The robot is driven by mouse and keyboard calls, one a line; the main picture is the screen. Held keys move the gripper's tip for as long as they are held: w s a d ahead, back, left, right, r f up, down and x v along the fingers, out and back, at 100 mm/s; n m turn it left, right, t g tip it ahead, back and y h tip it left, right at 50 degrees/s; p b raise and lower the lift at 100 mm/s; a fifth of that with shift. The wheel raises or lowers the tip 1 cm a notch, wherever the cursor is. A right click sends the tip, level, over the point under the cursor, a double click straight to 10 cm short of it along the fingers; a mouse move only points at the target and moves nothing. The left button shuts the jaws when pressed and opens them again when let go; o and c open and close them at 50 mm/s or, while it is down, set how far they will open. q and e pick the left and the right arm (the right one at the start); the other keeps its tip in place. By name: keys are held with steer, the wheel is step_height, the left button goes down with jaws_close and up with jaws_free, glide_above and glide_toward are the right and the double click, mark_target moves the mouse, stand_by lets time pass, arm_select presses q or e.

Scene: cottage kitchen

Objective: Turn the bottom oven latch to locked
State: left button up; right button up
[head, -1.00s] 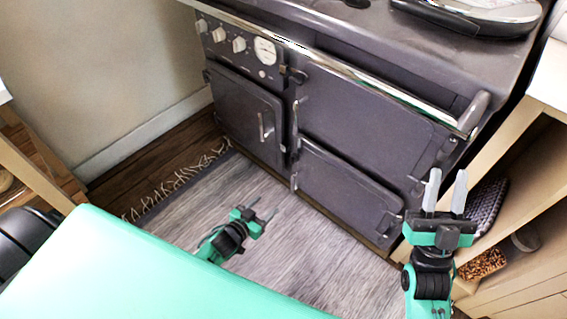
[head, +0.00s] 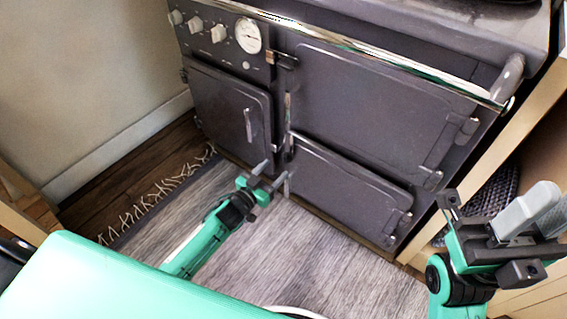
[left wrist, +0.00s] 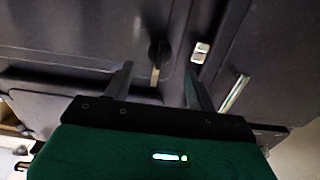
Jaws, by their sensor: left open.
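The dark grey oven range fills the head view's middle. Its bottom oven door (head: 340,185) is at lower right of the range front and looks closed. The bottom oven latch (head: 287,184), a small light lever, is at that door's left edge. My left gripper (head: 268,172) is open and just left of the latch, apparently not touching it. In the left wrist view, a dark round pivot with a pale lever (left wrist: 155,73) shows between my open left fingers (left wrist: 160,88); it appears to be the latch. My right gripper (head: 535,212) is open and empty at the right.
The smaller left door has a bar handle (head: 248,125). The upper oven door (head: 375,110) is directly above the bottom one, and a chrome rail (head: 370,62) runs along the top. A fringed grey rug (head: 300,255) lies in front. Wooden shelving (head: 540,130) stands close at right.

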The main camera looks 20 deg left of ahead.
mark_target(284, 160)
arm_select(q)
steer(key=shift+b+x, duration=0.8)
steer(key=shift+x, duration=2.25)
jaws_close()
